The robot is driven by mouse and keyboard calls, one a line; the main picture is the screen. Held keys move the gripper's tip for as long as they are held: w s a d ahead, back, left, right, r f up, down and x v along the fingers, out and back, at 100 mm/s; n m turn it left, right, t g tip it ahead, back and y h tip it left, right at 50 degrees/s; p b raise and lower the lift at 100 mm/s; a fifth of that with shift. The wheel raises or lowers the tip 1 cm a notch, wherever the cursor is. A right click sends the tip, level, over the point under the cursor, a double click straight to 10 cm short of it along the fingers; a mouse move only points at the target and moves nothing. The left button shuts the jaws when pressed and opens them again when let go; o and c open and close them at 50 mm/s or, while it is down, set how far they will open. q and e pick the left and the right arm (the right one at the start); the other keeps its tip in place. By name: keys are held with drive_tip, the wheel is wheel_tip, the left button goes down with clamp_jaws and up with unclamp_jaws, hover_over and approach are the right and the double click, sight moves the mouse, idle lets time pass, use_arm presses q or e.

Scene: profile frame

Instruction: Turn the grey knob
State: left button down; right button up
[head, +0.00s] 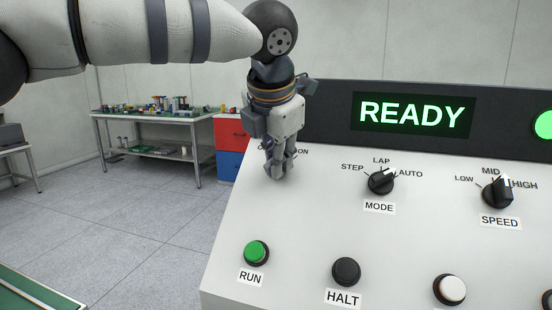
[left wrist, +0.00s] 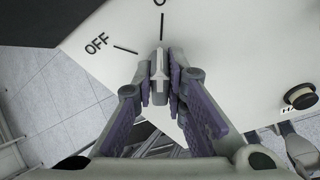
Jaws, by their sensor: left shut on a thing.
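The grey knob (left wrist: 159,72) is between the fingers of my left gripper (left wrist: 160,85) in the left wrist view. The fingers are shut on it from both sides. Its white arrow points up in that view, roughly at a tick whose label is cut off by the top edge. The OFF label (left wrist: 96,43) and its tick lie to the left. In the head view my left gripper (head: 279,170) points down at the panel's upper left and hides the knob and part of its labels.
The sloped white panel (head: 310,225) carries the MODE knob (head: 381,181), the SPEED knob (head: 497,192), the green RUN button (head: 256,252), the black HALT button (head: 346,271) and a white button (head: 450,289). A display (head: 413,114) reads READY. A workbench (head: 150,117) stands behind, left.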

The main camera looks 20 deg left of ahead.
use_arm(q)
drive_tip(key=shift+f+m, duration=0.1)
drive_tip(key=shift+m, duration=0.3)
drive_tip(key=c, duration=1.6)
unclamp_jaws()
drive_tip(key=v, duration=1.2)
